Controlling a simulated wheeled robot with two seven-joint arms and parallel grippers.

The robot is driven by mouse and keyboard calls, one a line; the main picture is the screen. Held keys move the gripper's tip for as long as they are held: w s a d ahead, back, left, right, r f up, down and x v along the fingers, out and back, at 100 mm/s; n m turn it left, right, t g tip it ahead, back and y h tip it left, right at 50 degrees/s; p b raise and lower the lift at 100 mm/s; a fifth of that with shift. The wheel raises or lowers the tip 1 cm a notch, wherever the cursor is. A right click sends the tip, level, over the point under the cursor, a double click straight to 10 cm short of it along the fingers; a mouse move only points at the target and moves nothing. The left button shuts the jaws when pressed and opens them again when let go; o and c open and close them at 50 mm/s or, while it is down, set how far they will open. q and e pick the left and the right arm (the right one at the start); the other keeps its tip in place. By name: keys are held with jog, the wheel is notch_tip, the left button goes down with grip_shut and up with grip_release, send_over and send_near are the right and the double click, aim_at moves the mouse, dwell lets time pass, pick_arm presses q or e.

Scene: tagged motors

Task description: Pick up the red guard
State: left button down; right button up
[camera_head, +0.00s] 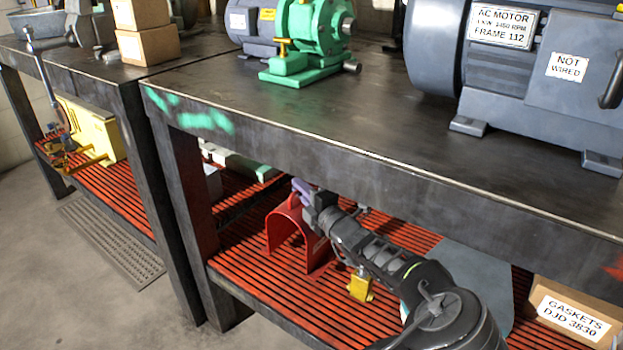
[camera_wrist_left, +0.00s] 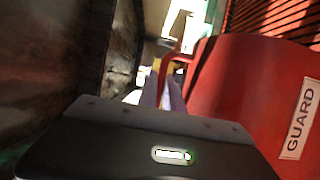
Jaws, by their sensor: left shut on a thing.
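The red guard (camera_head: 281,234) is an arched red piece standing on the red slatted lower shelf of the near bench. In the left wrist view the guard (camera_wrist_left: 235,95) fills the right side, with a white "GUARD" label. My left gripper (camera_head: 301,188) is at the top of the guard, under the bench top. In the left wrist view its pale purple fingers (camera_wrist_left: 166,92) are shut on a thin red part at the guard's edge. The exact contact is small and blurred. My right gripper is not in view.
The bench top (camera_head: 330,120) overhangs my arm closely. On the shelf are a yellow block (camera_head: 360,288) and a gaskets box (camera_head: 570,318). A bench leg (camera_head: 182,200) stands left of the guard. A grey AC motor (camera_head: 540,75) and a green machine (camera_head: 310,35) stand on top.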

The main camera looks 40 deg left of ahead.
pick_arm(q)
jog(key=s+p, duration=0.1)
jog(key=s, duration=1)
jog(key=shift+r+p, duration=0.15)
jog(key=shift+p, duration=0.15)
jog(key=shift+s+d, duration=0.1)
